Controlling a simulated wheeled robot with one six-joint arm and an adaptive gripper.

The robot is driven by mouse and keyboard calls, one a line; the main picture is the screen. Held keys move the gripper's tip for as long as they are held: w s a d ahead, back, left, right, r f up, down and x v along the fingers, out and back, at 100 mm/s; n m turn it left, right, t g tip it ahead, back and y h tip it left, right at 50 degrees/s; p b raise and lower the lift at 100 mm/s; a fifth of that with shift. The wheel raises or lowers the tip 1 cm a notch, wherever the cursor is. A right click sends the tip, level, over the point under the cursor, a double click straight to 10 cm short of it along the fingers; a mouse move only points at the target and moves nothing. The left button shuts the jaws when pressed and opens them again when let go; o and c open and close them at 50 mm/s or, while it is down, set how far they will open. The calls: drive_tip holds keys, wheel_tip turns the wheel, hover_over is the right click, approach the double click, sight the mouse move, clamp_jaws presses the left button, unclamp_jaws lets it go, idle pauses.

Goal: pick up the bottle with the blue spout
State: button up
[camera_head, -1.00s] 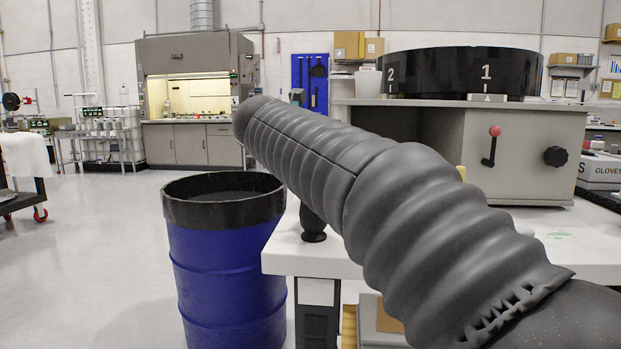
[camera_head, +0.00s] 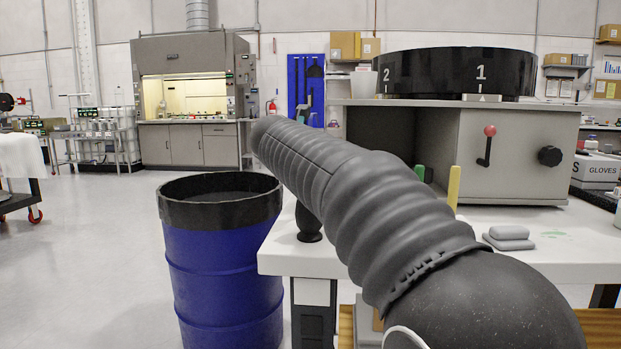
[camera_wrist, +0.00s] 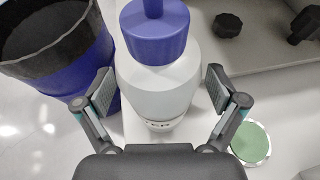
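A white bottle with a blue cap and spout (camera_wrist: 157,85) stands upright in the middle of the wrist view, with part of a dark label showing low on its body. My gripper (camera_wrist: 160,92) is open, with one finger on each side of the bottle. A small gap shows between the right finger and the bottle; the left finger is close to it, and I cannot tell if it touches. In the head view my arm hides the bottle, and only a small part of my gripper shows beyond the arm.
A blue drum with a black rim (camera_head: 220,265) stands left of the white table (camera_head: 290,262); it also shows in the wrist view (camera_wrist: 75,75). A grey cabinet with a red-knobbed lever (camera_head: 520,150) stands on the table. A round green disc (camera_wrist: 250,143) lies right of the bottle.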

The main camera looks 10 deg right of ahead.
drive_tip(key=c, duration=0.6)
drive_tip(key=shift+c, duration=0.2)
drive_tip(key=shift+r, duration=0.2)
